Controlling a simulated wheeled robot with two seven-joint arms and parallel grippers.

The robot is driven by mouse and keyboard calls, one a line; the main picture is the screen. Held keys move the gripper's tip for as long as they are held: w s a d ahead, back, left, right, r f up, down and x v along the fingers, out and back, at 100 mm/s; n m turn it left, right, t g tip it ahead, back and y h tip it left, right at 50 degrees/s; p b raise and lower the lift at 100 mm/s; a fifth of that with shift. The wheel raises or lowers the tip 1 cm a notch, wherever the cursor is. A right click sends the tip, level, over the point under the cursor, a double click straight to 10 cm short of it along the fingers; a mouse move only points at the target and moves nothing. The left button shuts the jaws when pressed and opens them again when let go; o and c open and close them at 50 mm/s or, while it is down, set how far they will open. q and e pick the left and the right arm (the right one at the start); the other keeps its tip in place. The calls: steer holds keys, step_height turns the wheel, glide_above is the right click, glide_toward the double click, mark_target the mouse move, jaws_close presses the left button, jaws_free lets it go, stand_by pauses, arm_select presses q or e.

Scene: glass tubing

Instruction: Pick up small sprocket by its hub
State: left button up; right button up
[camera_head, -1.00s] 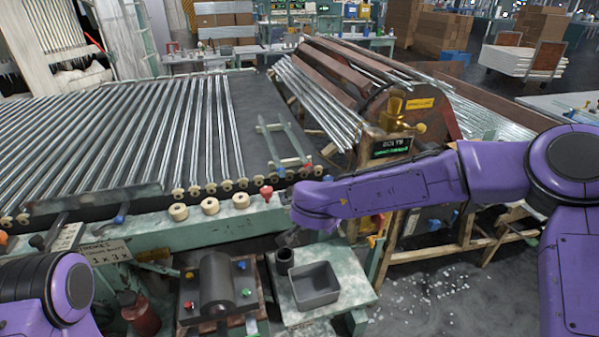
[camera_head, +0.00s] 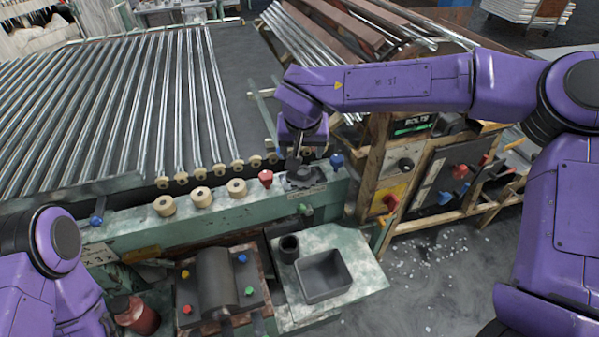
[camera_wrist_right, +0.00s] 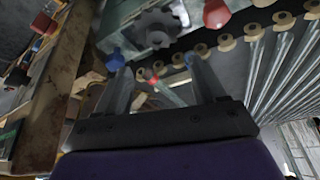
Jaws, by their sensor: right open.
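The small sprocket (camera_wrist_right: 156,28) is a dark grey toothed wheel with a raised hub in the right wrist view, on the green rail. In the head view the sprocket (camera_head: 300,181) is dark, low on the rail and partly hidden under my right gripper (camera_head: 297,160). In the wrist view the fingers of my right gripper (camera_wrist_right: 157,68) are spread apart with nothing held between them. The sprocket shows beyond the fingertips, and I see no contact. My left arm shows at the lower left, but its gripper is out of view.
A red knob (camera_head: 265,178) stands left of the sprocket and a blue knob (camera_head: 336,160) right of it. Several cream rollers (camera_head: 201,196) line the rail. A dark cup (camera_head: 289,248) and an open grey tray (camera_head: 324,275) stand on a green stand in front.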

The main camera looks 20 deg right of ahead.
mark_target(303, 169)
steer(key=p+x, duration=0.1)
steer(key=x, duration=0.9)
steer(key=shift+s+d+f+p, duration=0.1)
steer(key=shift+d+f+p, duration=0.15)
steer(key=shift+p, duration=0.1)
steer(key=shift+f, duration=0.25)
steer(key=c, duration=1)
steer(key=shift+r, duration=0.1)
jaws_close()
steer(key=shift+r, duration=0.1)
